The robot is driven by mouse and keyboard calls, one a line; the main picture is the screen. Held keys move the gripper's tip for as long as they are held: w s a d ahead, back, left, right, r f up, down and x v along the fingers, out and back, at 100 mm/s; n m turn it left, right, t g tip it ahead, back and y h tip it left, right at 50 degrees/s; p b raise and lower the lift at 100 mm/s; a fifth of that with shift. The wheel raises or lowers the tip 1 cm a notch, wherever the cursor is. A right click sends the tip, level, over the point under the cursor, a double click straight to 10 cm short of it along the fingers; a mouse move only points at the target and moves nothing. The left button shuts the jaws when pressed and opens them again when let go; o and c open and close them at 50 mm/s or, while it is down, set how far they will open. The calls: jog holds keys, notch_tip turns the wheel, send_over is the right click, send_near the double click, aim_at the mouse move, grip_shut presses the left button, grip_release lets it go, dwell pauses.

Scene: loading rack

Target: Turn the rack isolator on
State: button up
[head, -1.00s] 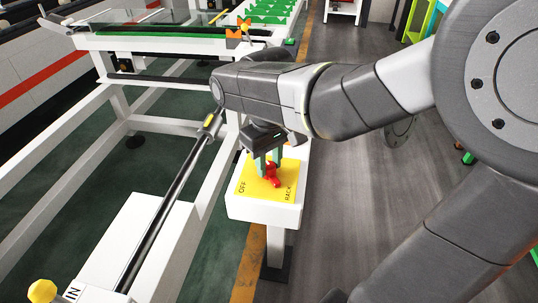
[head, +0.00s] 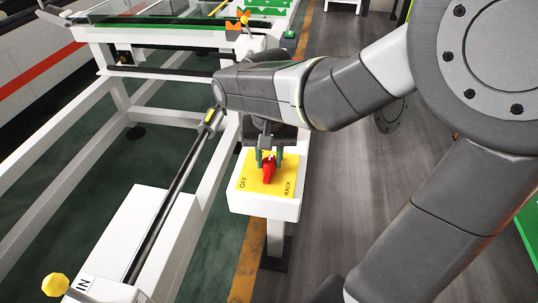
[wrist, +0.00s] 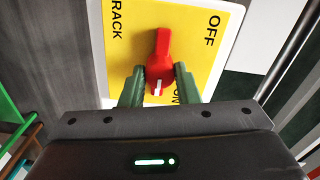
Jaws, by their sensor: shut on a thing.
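The rack isolator is a red rotary handle (head: 268,173) on a yellow plate (head: 253,172) marked OFF and RACK. My gripper (head: 269,160) is over the far part of the plate, shut on the red handle, with one green finger on each side. In the wrist view the handle (wrist: 162,48) points down the picture, its white mark between the fingers (wrist: 159,75). There the OFF label is at upper right and the ON label at lower right, partly covered by the right finger. ON is hidden in the head view.
The plate tops a white box (head: 262,205) on a post. Grey floor (head: 335,150) on the right is clear.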

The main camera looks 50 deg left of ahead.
aim_at(269, 160)
dwell(0.4)
jog(key=o, duration=1)
jog(key=shift+c, duration=0.2)
jog(key=shift+r, duration=0.1)
notch_tip(269, 160, up, 14)
jog(key=shift+f, duration=0.2)
notch_tip(269, 160, down, 14)
jog(key=shift+r, duration=0.1)
dwell(0.6)
